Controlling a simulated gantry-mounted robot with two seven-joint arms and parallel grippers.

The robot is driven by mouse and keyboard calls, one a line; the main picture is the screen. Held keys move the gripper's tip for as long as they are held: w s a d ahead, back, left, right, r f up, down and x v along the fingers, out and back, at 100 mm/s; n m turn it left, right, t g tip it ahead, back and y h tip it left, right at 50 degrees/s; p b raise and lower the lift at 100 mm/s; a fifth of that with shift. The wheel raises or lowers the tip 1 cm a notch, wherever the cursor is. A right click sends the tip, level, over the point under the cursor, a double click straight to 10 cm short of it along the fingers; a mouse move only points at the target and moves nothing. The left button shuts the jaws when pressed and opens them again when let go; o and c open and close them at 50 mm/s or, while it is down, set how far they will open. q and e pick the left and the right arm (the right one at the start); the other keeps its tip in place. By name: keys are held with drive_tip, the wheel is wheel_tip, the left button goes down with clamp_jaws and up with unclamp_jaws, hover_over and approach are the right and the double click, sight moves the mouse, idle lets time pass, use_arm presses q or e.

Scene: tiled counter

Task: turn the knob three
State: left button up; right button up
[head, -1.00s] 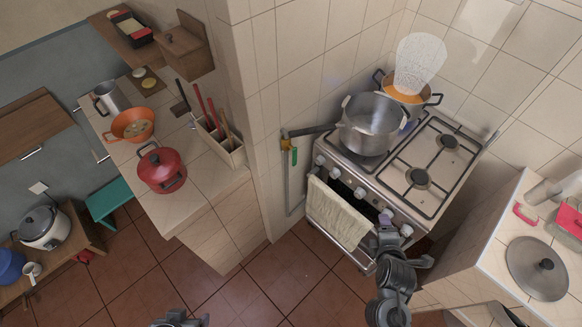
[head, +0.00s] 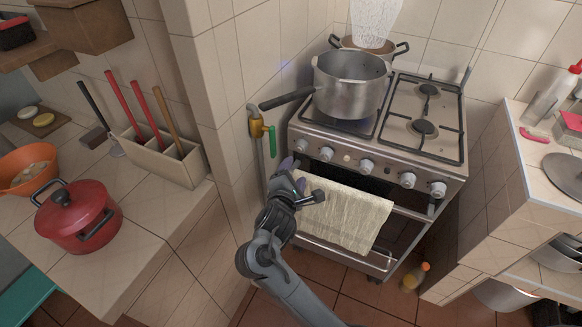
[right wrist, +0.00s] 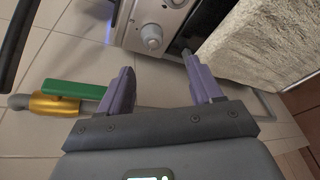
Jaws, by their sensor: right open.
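The stove (head: 385,150) has a row of round silver knobs along its front panel. They include a leftmost knob (head: 302,144), a second knob (head: 326,153), a middle knob (head: 366,166) and two at the right end, one of them here (head: 407,180). I cannot read any numbers on them. My right gripper (head: 297,172) is open, below and in front of the left end of the row. In the right wrist view, its purple fingers (right wrist: 160,78) are apart and empty, with one knob (right wrist: 152,38) ahead of the gap, not touched. My left gripper is not in view.
A towel (head: 342,215) hangs on the oven rail just right of my right gripper. A gas valve with a green handle (head: 271,139) is on the wall to its left. A pot (head: 349,85) stands on the stove above, its long handle pointing left.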

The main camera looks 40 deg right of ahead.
sight(299, 150)
drive_tip(key=b+x, duration=0.1)
drive_tip(key=x, duration=0.2)
drive_tip(key=b+x, duration=0.2)
drive_tip(key=x, duration=0.1)
drive_tip(key=b+x, duration=0.1)
drive_tip(key=x, duration=0.2)
drive_tip(key=shift+w+a+r+b, duration=0.1)
drive_tip(key=shift+w+r+b, duration=0.25)
drive_tip(key=shift+w, duration=0.1)
use_arm(q)
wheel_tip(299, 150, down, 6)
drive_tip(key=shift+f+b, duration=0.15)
drive_tip(key=shift+b, duration=0.15)
use_arm(e)
drive_tip(key=shift+x, duration=1.05)
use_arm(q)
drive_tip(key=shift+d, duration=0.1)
use_arm(e)
drive_tip(key=shift+r, duration=0.15)
